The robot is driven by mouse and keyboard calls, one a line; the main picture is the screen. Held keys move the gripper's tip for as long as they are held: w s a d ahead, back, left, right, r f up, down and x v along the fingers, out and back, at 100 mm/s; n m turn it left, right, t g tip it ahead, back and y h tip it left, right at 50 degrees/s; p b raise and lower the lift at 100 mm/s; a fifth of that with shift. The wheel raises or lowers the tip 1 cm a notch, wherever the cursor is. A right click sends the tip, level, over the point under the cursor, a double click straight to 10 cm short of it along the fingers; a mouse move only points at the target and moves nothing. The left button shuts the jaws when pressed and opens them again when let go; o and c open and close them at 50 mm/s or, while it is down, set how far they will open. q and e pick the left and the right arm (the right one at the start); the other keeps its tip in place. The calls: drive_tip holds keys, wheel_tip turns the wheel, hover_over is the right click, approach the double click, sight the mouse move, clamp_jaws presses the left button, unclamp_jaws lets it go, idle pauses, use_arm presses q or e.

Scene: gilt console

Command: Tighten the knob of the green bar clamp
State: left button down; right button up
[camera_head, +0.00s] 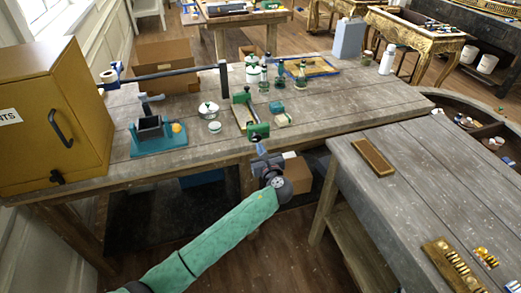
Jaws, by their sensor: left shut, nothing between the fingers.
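The green bar clamp (258,131) lies at the front edge of the wooden workbench, with one green jaw towards the back and another at the edge. Its knob is too small to make out clearly. My left arm, in a green sleeve, comes up from the bottom left. My left gripper (261,150) is just below the clamp's near end, in front of the bench edge. It is shut and empty; whether its tips touch the clamp I cannot tell. My right gripper is not in view.
A teal vise (158,140) and a white lidded pot (209,109) stand left of the clamp. Several green jars stand behind it. A yellow cabinet (50,115) fills the left. A second bench (430,170) at right holds a wooden block (373,157).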

sight(255, 137)
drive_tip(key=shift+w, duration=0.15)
